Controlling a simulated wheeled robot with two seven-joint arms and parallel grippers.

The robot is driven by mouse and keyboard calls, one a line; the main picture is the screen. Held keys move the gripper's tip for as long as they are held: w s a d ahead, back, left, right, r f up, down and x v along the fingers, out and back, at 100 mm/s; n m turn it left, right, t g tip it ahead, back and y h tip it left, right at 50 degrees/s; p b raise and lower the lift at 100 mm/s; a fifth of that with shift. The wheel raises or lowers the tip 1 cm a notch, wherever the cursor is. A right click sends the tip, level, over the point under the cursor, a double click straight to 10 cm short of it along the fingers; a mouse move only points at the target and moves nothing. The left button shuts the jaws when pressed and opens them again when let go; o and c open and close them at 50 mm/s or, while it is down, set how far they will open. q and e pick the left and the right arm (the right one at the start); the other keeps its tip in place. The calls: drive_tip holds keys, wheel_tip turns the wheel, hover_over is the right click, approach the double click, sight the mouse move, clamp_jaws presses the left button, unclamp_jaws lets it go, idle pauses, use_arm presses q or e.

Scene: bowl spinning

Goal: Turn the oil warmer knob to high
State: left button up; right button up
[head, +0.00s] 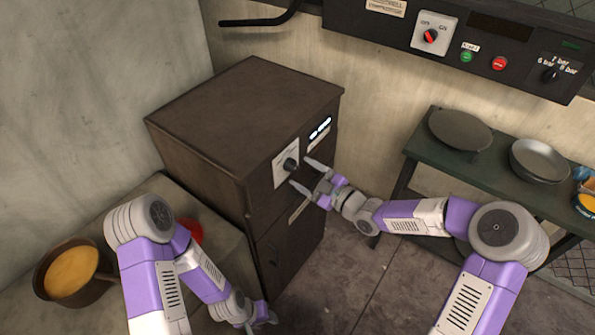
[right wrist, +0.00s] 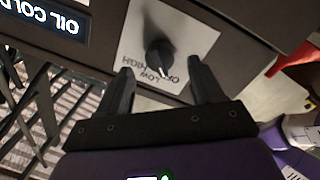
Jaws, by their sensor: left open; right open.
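The oil warmer (head: 230,115) is a dark brown cabinet. Its black knob (head: 291,165) sits on a white plate on the front face. In the right wrist view the knob (right wrist: 158,55) is close ahead, with OFF, LOW and HIGH lettering upside down. Its white mark points down, near LOW and OFF; the exact setting is hard to tell. My right gripper (head: 299,172) is open in front of the knob. Its fingers (right wrist: 161,70) are on either side of the knob, apart from it and empty. My left gripper (head: 264,318) is open, low by the cabinet's base.
A display reading OIL COLD (right wrist: 40,18) is beside the knob plate. A pot of yellow liquid (head: 72,272) stands on the counter at left. A green table (head: 425,150) with pans is at right. A control panel (head: 450,45) hangs on the back wall.

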sight(296, 169)
drive_tip(key=shift+x, duration=1.5)
drive_tip(key=c, duration=1.1)
